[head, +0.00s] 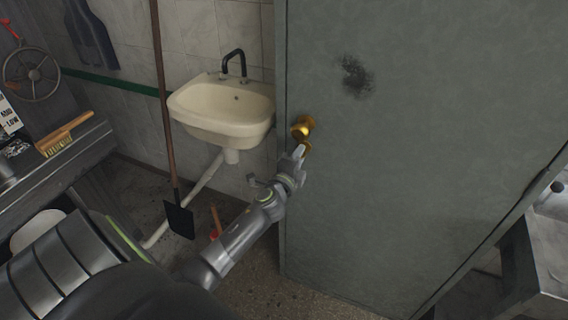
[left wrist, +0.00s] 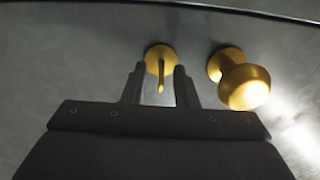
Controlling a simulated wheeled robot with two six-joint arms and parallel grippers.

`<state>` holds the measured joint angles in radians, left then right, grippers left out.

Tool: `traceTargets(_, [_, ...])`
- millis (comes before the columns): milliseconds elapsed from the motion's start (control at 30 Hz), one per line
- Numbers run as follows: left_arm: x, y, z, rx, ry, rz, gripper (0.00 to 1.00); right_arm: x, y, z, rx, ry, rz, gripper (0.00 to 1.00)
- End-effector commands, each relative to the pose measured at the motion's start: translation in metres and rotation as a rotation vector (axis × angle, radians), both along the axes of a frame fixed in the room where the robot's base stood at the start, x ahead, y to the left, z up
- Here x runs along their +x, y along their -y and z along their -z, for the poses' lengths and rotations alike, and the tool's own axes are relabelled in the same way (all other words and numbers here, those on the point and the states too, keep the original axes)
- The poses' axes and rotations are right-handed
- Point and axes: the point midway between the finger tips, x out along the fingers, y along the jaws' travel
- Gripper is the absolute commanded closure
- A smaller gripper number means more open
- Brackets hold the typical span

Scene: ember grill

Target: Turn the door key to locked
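The grey door (head: 420,130) fills the right half of the head view. A brass knob (head: 302,126) sticks out near its left edge. Just below the knob, a brass key plate (head: 307,148) is partly hidden by my left gripper (head: 299,153). In the left wrist view, the brass key (left wrist: 161,78) stands out from its round plate, with the knob (left wrist: 243,84) to its right. My left gripper (left wrist: 160,84) is open, with one finger on each side of the key and visible gaps between. My right gripper is not in view.
A cream sink (head: 222,108) with a black tap hangs on the tiled wall left of the door. A long-handled shovel (head: 179,217) leans by it. A bench with a brush (head: 62,137) stands at the left. A grey surface (head: 548,255) is at the lower right.

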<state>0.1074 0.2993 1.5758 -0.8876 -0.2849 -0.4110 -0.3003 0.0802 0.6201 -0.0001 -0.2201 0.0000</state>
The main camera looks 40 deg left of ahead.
Motion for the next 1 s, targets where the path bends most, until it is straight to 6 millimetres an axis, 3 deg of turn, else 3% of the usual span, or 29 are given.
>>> traceTargets(600, [-0.124,0.03,0.002,-0.001,-0.002,-0.001,0.74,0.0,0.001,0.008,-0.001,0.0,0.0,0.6])
traceTargets(800, [-0.147,0.035,0.001,0.0,-0.002,0.0,0.74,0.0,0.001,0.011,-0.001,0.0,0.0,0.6])
traceTargets(1000, [-0.153,0.037,0.0,0.001,0.0,0.0,0.74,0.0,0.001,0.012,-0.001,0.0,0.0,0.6])
